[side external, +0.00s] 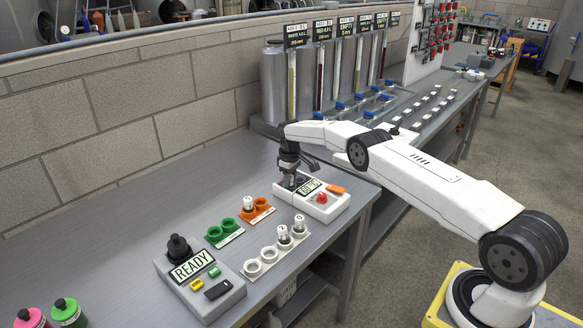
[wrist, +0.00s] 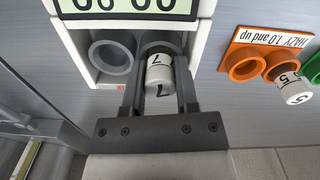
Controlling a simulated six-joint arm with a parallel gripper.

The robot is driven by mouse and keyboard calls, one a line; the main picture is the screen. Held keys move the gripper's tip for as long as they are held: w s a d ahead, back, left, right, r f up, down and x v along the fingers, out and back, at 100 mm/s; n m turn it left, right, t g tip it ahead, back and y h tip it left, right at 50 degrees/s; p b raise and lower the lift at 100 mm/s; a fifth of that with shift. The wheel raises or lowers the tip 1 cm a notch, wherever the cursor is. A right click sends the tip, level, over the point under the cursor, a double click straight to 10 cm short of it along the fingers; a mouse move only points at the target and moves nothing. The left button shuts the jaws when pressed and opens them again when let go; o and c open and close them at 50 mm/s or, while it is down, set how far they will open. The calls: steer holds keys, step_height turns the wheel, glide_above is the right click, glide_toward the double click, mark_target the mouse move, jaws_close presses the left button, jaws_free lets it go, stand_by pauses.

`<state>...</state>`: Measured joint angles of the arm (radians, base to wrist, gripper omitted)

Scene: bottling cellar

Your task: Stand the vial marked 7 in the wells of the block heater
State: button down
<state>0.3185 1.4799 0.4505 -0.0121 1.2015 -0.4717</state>
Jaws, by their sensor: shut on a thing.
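The vial marked 7 (wrist: 159,75) is white-capped and sits between the two fingers of my gripper (wrist: 160,88), which is shut on it. In the wrist view the vial is at the right-hand well of the block heater (wrist: 206,9), its far end within the dark ring; how deep it sits I cannot tell. The left-hand well (wrist: 111,58) is empty. In the side view my gripper (side external: 290,167) points down over the back-left end of the white block heater (side external: 322,208), which has a display and a red button. The vial is hidden there.
An orange rack (side external: 262,214) holds one vial, marked 5 in the wrist view (wrist: 293,92). A green rack (side external: 224,235) looks empty. A white rack (side external: 268,262) holds two vials. A grey READY device (side external: 225,296) stands at the front. Bare bench lies left of the racks.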

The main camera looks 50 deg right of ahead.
steer(key=shift+c, duration=1.4)
jaws_free()
steer(key=shift+a, duration=0.1)
steer(key=shift+a, duration=0.1)
steer(key=shift+r, duration=0.25)
steer(key=shift+c, duration=0.2)
steer(key=shift+o, duration=1.1)
steer(key=shift+r, duration=1.05)
steer(key=shift+d+r, duration=0.2)
steer(key=shift+r, duration=1.5)
